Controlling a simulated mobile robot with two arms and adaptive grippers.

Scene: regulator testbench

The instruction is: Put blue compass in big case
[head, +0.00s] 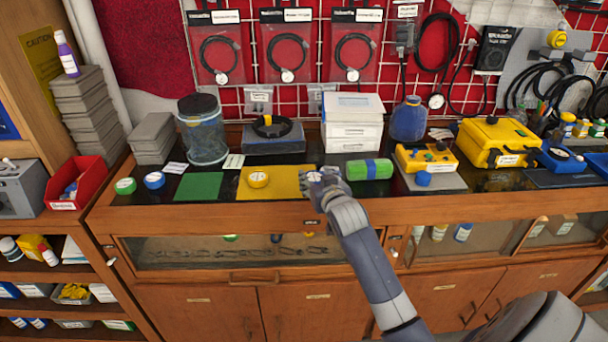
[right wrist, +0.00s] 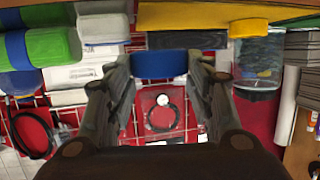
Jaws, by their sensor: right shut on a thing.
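My right gripper (head: 318,182) is over the counter's front edge, right of the yellow mat. In the right wrist view its fingers (right wrist: 160,75) are shut on a blue compass (right wrist: 160,63), seen edge-on. In the head view the fingers mostly hide it. A large yellow case (head: 495,142) with a handle stands on the counter at the right; it looks closed. A smaller yellow case (head: 425,157) with knobs is nearer, left of it. Another blue round thing (head: 153,180) with a white face lies at the left. My left gripper is not in view.
A green cylinder with a blue band (head: 370,169) lies just right of my right gripper. A yellow compass (head: 258,180) lies on the yellow mat (head: 285,181). White boxes (head: 352,122) and a blue jar (head: 408,120) stand behind. The green mat (head: 199,187) is bare.

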